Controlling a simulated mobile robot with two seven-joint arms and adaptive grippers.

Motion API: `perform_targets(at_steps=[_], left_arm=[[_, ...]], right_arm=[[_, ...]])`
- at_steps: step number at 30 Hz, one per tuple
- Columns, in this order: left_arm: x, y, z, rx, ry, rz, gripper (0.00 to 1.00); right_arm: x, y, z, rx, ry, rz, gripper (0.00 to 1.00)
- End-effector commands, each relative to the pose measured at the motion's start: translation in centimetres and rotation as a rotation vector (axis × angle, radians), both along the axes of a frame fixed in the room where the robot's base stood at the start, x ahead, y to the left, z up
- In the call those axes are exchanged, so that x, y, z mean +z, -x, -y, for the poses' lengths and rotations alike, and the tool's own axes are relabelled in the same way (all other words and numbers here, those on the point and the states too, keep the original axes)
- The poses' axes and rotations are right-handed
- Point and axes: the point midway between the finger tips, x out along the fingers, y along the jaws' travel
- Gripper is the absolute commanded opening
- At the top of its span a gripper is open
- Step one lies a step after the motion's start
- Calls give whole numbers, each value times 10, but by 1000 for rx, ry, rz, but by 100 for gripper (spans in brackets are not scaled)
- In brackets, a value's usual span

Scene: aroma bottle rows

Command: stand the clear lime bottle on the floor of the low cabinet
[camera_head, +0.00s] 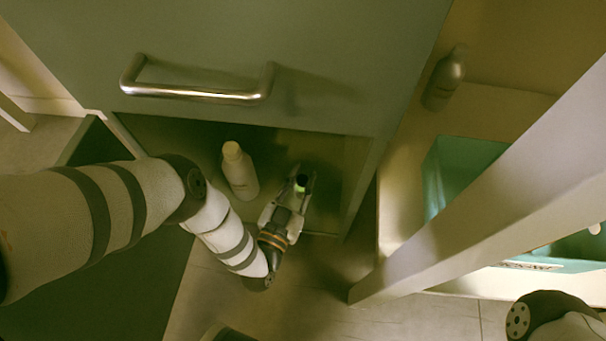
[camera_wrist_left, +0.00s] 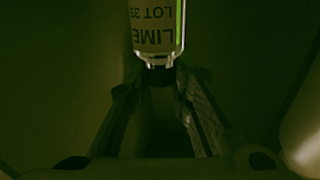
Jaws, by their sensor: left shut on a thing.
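The low cabinet (camera_head: 325,62) has a grey-green front with a metal handle, and a dark opening below it. My left gripper (camera_head: 301,182) reaches into that opening, shut on the clear lime bottle. In the head view only the bottle's dark top and a bit of green (camera_head: 301,184) show. In the left wrist view the clear lime bottle (camera_wrist_left: 157,32) shows a pale label reading LIME, upside down in the picture, with its dark neck end between the fingers (camera_wrist_left: 160,78). I cannot tell whether its base touches the cabinet floor. My right gripper is out of view.
A white bottle (camera_head: 239,172) stands in the opening just left of my left gripper. A grey bottle (camera_head: 443,80) stands on the wooden surface at right. Teal bins (camera_head: 438,180) lie below it. A pale slanted beam (camera_head: 480,210) crosses the right side.

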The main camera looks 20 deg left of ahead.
Motion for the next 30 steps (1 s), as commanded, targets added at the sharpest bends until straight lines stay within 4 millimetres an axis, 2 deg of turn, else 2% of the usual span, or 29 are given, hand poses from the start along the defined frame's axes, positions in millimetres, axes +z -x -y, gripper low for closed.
perform_targets(at_steps=[3,4,6,16,17,20,27,30], left_arm=[[-3,0,0,0,0,0,0],[-3,0,0,0,0,-1,24],[-2,0,0,0,0,-1,40],[1,0,-1,0,0,0,40],[1,4,0,-1,0,-2,40],[2,26,1,-2,1,-4,40],[2,90,2,-2,0,-1,40],[1,108,2,-1,0,-1,40]], right_arm=[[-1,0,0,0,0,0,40],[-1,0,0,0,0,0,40],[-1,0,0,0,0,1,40],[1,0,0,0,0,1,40],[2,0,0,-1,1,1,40],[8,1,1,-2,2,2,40],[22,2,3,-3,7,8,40],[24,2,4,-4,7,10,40]])
